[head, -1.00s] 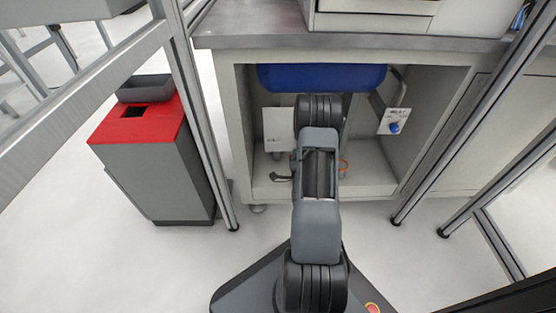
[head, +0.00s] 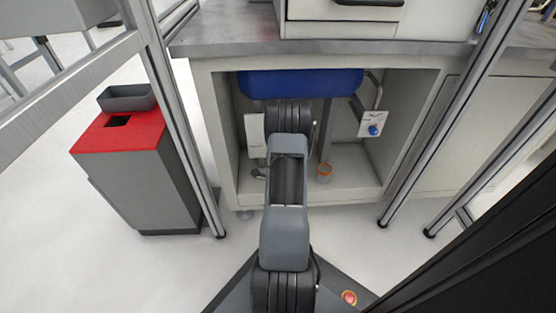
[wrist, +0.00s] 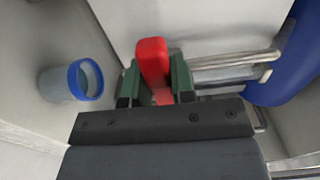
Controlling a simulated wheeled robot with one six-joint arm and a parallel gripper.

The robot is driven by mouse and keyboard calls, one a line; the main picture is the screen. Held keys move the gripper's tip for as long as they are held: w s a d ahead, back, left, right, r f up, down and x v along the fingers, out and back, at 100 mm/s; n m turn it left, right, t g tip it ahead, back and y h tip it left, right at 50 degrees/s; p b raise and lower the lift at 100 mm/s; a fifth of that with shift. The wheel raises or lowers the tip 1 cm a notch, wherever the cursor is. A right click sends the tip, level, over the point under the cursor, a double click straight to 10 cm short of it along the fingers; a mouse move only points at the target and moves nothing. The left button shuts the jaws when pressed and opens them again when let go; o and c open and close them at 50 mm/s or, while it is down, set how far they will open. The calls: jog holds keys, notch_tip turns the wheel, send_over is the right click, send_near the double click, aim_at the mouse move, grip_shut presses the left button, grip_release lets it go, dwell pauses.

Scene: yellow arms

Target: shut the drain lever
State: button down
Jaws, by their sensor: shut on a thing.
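In the wrist view a red lever handle (wrist: 152,62) stands between the two green fingers of my gripper (wrist: 156,84), which is shut on it. Two metal pipes (wrist: 235,66) run to the right of the handle, towards a blue tank (wrist: 300,62). In the head view my arm reaches into the open cabinet under the worktop. My gripper and the red handle are hidden there behind the arm. I cannot tell the lever's exact angle.
A blue-rimmed container (wrist: 70,84) is left of my gripper in the wrist view. Metal posts and a red-topped bin (head: 125,140) flank the opening.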

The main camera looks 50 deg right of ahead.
jog(key=c, duration=1)
grip_release()
jog(key=shift+o, duration=0.2)
jog(key=p+v, duration=0.3)
jog(key=v, duration=1)
jog(key=shift+s+a+p, duration=0.25)
jog(key=shift+a+p, duration=0.05)
jog(key=shift+p, duration=0.1)
